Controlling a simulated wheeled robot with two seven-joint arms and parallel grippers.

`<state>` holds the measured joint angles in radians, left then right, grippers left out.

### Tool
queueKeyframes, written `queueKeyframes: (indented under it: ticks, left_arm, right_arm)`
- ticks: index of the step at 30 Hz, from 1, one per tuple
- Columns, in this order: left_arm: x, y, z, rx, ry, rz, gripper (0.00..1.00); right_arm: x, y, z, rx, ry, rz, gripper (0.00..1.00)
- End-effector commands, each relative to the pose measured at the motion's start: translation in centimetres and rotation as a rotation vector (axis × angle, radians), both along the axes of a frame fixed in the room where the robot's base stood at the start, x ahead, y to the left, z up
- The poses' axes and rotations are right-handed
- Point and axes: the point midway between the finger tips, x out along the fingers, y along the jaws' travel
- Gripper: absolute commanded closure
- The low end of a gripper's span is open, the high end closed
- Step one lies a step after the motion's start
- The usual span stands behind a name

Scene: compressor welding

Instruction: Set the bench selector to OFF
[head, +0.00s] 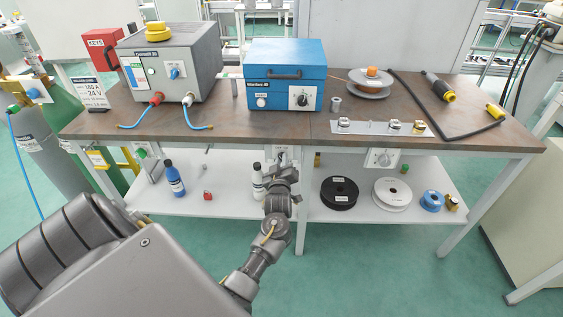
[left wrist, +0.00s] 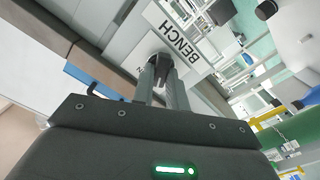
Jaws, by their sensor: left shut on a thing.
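The bench selector is a dark knob (left wrist: 159,59) on a white plate lettered BENCH (left wrist: 180,38), seen close up in the left wrist view. My left gripper (left wrist: 163,68) has its two fingers closed around this knob, and they hide much of it and its markings. In the head view my left gripper (head: 281,168) reaches to the selector's plate (head: 281,152) under the front edge of the bench. The knob itself is hidden there by my gripper. I cannot read which position it points to. My right gripper does not show.
The wooden bench top (head: 260,128) overhangs the selector. A blue unit (head: 286,75) and a grey power unit (head: 171,62) stand on it. A second dial plate (head: 383,158) hangs farther right. The lower shelf (head: 225,190) holds bottles and spools.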

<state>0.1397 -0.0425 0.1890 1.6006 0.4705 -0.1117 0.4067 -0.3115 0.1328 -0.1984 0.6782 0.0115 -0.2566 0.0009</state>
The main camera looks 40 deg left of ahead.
Motion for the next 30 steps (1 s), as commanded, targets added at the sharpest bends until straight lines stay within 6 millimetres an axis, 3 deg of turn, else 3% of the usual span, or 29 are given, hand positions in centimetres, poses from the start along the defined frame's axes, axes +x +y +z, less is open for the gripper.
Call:
queueKeyframes:
  ticks: [5, 6, 11, 22, 30]
  left_arm:
    - [0.1, -0.1, 0.0, -0.002, -0.001, -0.001, 1.0]
    - [0.1, -0.1, 0.0, -0.002, -0.001, -0.001, 0.84]
    - [0.0, -0.1, 0.0, 0.0, -0.001, -0.001, 0.64]
    - [-0.5, -0.4, -0.1, -0.001, 0.001, -0.001, 0.64]
    - [-4.4, -3.4, -0.1, -0.004, 0.0, 0.0, 0.64]
  right_arm:
    - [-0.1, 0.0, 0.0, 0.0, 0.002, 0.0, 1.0]
    - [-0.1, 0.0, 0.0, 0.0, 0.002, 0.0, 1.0]
    - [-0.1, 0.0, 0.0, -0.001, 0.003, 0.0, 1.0]
    - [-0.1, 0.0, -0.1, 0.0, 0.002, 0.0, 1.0]
    - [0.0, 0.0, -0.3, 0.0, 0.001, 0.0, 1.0]
